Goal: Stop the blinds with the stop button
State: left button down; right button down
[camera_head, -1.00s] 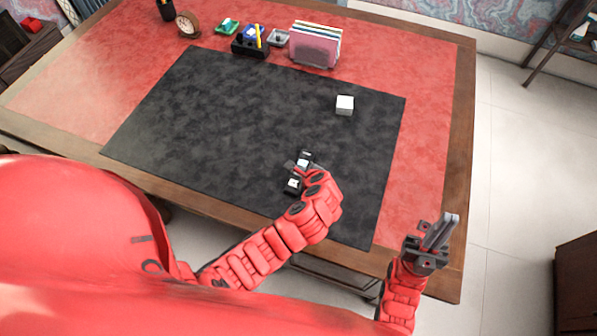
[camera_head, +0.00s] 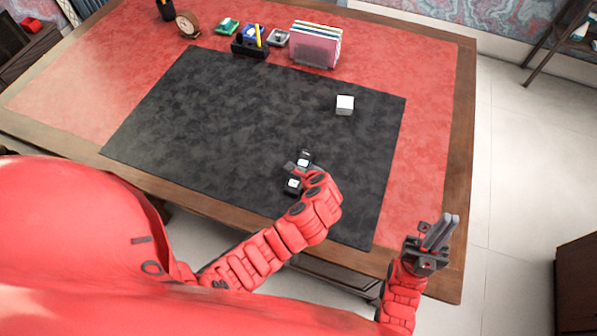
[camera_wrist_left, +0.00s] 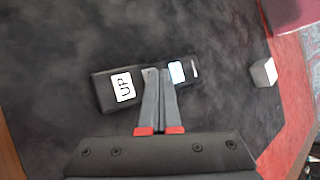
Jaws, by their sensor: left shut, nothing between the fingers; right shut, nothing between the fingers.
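A black control box with white buttons lies on the dark desk mat, in the head view (camera_head: 292,187) and in the left wrist view (camera_wrist_left: 103,92). One white button (camera_wrist_left: 124,86) reads "UP". Another pale button (camera_wrist_left: 177,72) is on the other side of the fingers, its label unreadable. My left gripper (camera_head: 292,167) is shut and empty. In the left wrist view its fingertips (camera_wrist_left: 158,73) overlap the middle of the box, hiding that part; I cannot tell whether they touch it. My right gripper (camera_head: 446,226) is shut and empty, near the desk's right front edge.
A white cube (camera_head: 345,105) stands on the black mat (camera_head: 220,120) beyond the box. A file holder (camera_head: 315,46), a pen tray (camera_head: 250,47) and a clock (camera_head: 187,24) stand along the back. Most of the mat is clear.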

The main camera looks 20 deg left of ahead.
pick_arm(q)
jog(key=shift+r, duration=0.15)
jog(key=shift+r+p, duration=0.6)
jog(key=shift+r, duration=0.1)
notch_tip(320, 180, up, 5)
jog(key=p, duration=0.3)
jog(key=shift+p, duration=0.35)
jog(key=shift+f, duration=0.1)
